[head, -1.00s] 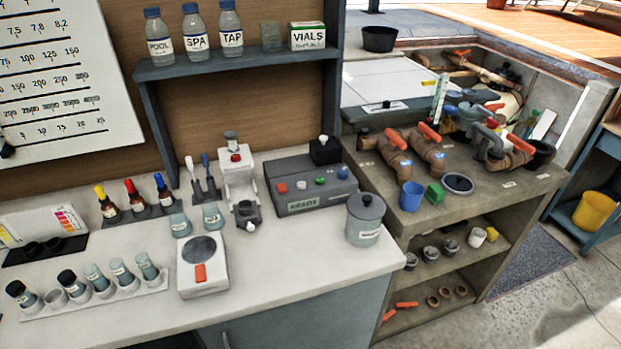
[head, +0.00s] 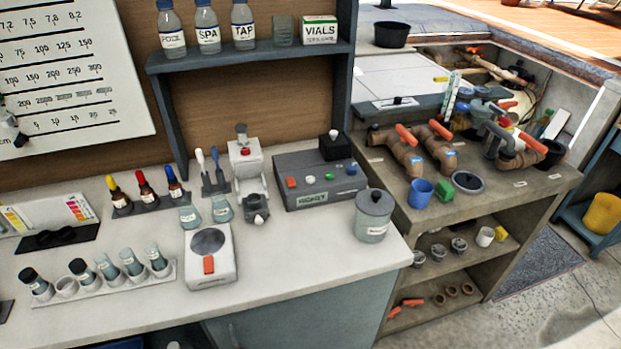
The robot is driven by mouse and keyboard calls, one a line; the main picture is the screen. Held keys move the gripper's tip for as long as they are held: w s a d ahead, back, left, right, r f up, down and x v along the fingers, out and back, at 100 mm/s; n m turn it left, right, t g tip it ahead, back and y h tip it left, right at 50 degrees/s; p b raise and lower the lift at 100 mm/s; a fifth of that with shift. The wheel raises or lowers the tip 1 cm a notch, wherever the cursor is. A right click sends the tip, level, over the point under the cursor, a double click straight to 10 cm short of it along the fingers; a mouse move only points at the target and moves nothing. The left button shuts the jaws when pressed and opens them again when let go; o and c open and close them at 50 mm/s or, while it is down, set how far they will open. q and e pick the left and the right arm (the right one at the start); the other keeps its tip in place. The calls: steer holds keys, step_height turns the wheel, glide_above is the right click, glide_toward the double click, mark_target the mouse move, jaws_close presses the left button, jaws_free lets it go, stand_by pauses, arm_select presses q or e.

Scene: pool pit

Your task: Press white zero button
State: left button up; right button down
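A grey test meter (head: 320,193) sits at the back of the white counter, with a display reading READY (head: 313,197) on its front. A small white button (head: 310,180) is on its sloped top, between a red button (head: 291,182) and a green button (head: 328,176). A blue button (head: 351,169) is further right. A black block with a white knob (head: 334,147) stands at its back right corner. Any label on the white button is too small to read. Neither of my grippers shows in the head view.
A white device (head: 247,175) stands left of the meter, and a grey lidded canister (head: 373,216) in front right. A flat scale with a red button (head: 210,254) is in front left. A shelf with bottles (head: 207,30) overhangs behind. Bare counter (head: 300,245) lies before the meter.

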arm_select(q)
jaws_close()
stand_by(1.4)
